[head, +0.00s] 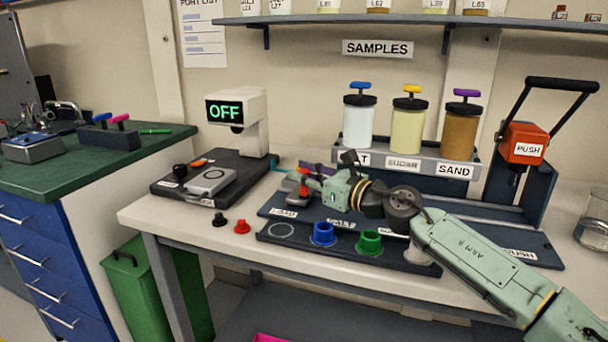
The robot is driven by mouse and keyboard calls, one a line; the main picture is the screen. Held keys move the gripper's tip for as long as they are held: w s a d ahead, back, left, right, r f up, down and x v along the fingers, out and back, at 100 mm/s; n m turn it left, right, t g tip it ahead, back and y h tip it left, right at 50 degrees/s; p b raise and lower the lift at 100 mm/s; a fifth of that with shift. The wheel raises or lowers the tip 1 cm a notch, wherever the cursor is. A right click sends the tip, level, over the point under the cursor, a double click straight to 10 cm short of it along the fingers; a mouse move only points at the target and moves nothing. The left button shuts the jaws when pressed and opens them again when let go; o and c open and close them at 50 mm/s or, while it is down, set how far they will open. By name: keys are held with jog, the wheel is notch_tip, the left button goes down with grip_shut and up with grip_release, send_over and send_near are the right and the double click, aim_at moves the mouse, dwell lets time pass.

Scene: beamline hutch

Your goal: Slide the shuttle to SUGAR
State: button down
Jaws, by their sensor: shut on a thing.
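The shuttle's red handle (303,187) stands near the left end of the dark track board (268,211), by the LOAD label (284,213). My gripper (304,179) reaches in from the right and is shut on this handle. The gripper and wrist hide much of the shuttle and the board's middle. A second board label (340,223), partly hidden, lies right of LOAD. Behind, three jars stand on a grey rack: white with blue knob (358,118), pale yellow with yellow knob (408,125), brown with purple knob (461,128).
An instrument reading OFF (238,112) stands left; an orange PUSH press (524,143) stands right.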

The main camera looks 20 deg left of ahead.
dwell(0.4)
jog(key=shift+d+f, duration=0.1)
jog(key=shift+d, duration=0.45)
jog(key=d+b, duration=0.6)
jog(key=d, duration=1.7)
jog(key=c, duration=1.6)
grip_release()
jog(key=shift+o, duration=0.2)
